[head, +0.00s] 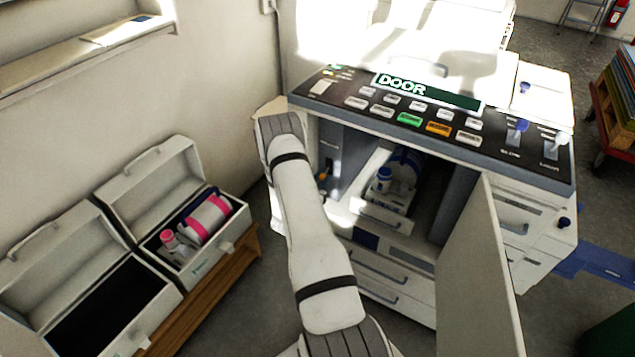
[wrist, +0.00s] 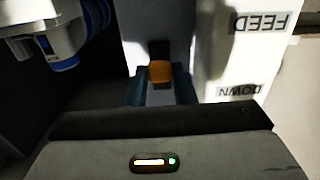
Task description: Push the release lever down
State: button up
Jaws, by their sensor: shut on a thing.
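The release lever has an orange knob (wrist: 160,72) that sits between the two fingertips of my gripper (wrist: 161,83) in the wrist view. The fingers are shut on the knob. A dark slot shows just beyond it. In the head view a small orange part of the lever (head: 322,177) shows inside the left of the open machine (head: 345,150), and my arm hides most of my gripper there.
Labels reading FEED (wrist: 263,23) and DOWN (wrist: 240,91) appear upside down in the wrist view. A blue-and-white bottle unit (head: 400,178) sits inside the machine. The open door (head: 480,275) stands at the right. Two open cases (head: 160,180) are at the left.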

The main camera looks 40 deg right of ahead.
jog(key=shift+s+d+f+b, duration=0.2)
jog(key=shift+f+b, duration=0.35)
jog(key=shift+b, duration=0.45)
jog(key=shift+h+b, duration=0.7)
jog(key=shift+b, duration=0.25)
jog(key=shift+s, duration=0.15)
jog(key=o, duration=1)
jog(key=shift+r, duration=0.1)
jog(key=shift+c, duration=0.2)
jog(key=shift+w, duration=0.2)
